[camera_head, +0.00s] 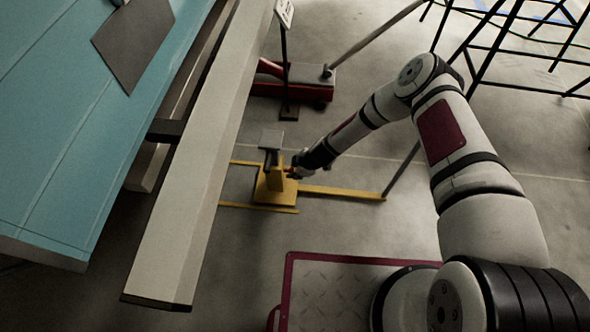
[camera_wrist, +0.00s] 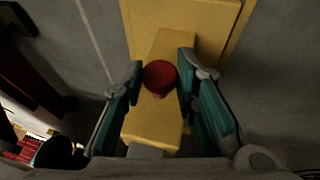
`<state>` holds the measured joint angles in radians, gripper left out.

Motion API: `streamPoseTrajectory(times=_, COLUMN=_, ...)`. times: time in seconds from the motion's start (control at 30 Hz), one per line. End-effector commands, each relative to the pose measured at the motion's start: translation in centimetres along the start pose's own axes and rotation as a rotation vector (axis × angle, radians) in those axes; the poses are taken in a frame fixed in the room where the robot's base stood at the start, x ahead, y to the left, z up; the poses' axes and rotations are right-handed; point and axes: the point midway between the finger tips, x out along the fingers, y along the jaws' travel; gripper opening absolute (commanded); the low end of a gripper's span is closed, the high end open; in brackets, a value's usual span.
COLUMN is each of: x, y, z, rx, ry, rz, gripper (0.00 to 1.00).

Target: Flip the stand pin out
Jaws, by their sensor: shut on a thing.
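In the wrist view the stand's yellow post (camera_wrist: 152,125) fills the middle. The stand pin shows as a round red knob (camera_wrist: 160,77) in front of the post. My gripper (camera_wrist: 161,74) has its two green-padded fingers on either side of the knob and is shut on it. In the head view my gripper (camera_head: 296,172) reaches the right side of the stand; its fingers are too small there to make out. The pin's shaft is hidden behind the knob.
The camper's pale sill (camera_head: 200,150) and blue body (camera_head: 70,110) are at the left. A red jack (camera_head: 300,85) with a long handle is behind the stand. A red-edged metal plate (camera_head: 330,290) lies in front, and a black metal frame (camera_head: 495,45) is at upper right.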

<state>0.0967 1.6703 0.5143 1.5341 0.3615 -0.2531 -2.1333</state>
Motion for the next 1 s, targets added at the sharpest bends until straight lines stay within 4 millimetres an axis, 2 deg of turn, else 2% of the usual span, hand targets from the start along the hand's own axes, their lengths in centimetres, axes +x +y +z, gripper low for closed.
streamPoseTrajectory(times=0.33, x=-1.3, y=0.1, z=3.2, rx=-0.001, ry=-0.001, rz=0.000, gripper=0.00)
streamPoseTrajectory(times=0.67, x=-1.5, y=0.0, z=3.6, rx=0.000, ry=-0.001, rz=0.000, gripper=0.00)
streamPoseTrajectory(times=0.7, x=-1.5, y=0.0, z=3.6, rx=0.000, ry=-0.001, rz=0.000, gripper=0.32)
streamPoseTrajectory(times=0.77, x=-1.5, y=0.0, z=3.6, rx=0.000, ry=-0.001, rz=0.000, gripper=0.45)
streamPoseTrajectory(times=1.0, x=-1.5, y=0.0, z=3.5, rx=0.000, ry=0.000, rz=0.000, gripper=0.48)
